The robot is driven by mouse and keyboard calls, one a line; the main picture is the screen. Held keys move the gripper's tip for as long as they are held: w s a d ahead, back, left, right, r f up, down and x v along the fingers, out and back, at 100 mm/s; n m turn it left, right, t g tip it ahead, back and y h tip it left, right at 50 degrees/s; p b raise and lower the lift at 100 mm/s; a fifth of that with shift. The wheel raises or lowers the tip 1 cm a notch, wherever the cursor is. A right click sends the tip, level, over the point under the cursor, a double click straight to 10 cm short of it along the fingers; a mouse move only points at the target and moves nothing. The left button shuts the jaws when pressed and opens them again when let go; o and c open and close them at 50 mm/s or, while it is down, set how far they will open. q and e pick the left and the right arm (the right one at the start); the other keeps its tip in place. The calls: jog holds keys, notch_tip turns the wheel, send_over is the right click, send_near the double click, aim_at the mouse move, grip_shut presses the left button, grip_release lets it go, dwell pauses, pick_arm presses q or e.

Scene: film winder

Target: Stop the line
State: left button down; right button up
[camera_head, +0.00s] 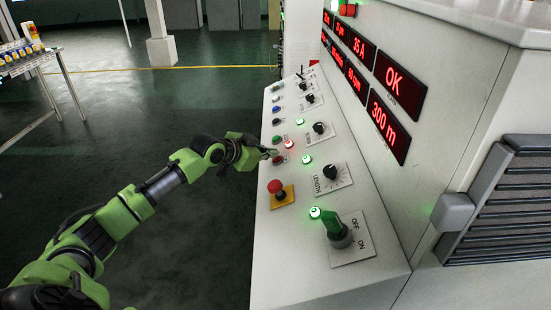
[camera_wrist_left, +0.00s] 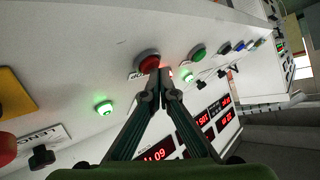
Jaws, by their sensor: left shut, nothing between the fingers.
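The sloped control panel (camera_head: 285,245) carries a row of buttons, lamps and knobs. My left gripper (camera_head: 272,153) is shut and empty, its fingertips at a red push button (camera_head: 278,160). In the left wrist view the closed fingertips (camera_wrist_left: 160,76) overlap the lower edge of this red button (camera_wrist_left: 149,62); I cannot tell whether they touch it. A lamp glows red (camera_head: 289,144) just beside the button. A red mushroom button (camera_head: 275,186) on a yellow plate (camera_head: 284,198) is nearer the camera. My right gripper is not in view.
A green button (camera_wrist_left: 197,53) and a blue button (camera_wrist_left: 238,46) sit farther along the row. A LENGTH knob (camera_head: 330,172) and a green ON/OFF switch (camera_head: 334,226) are nearer. Red displays (camera_head: 388,125) read OK and 300 m. Open floor (camera_head: 150,120) lies left.

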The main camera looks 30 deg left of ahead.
pick_arm(q)
jog(key=shift+d+f, duration=0.1)
jog(key=shift+f, duration=0.2)
dwell(0.4)
jog(key=shift+s+a+r+p, duration=0.1)
jog(key=shift+a+r+p, duration=0.1)
jog(key=shift+r+p, duration=0.2)
jog(key=shift+s+a+r+p, duration=0.1)
jog(key=shift+a+r+p, duration=0.15)
jog(key=shift+r, duration=0.2)
jog(key=shift+a+r+p, duration=0.15)
jog(key=shift+r+p, duration=0.4)
jog(key=shift+r, duration=0.05)
jog(key=r, duration=0.1)
jog(key=a+r+p, duration=0.1)
jog(key=s+r+p, duration=0.1)
jog(key=shift+s+a+r, duration=0.1)
jog(key=shift+a+r, duration=0.05)
jog(key=shift+a, duration=0.1)
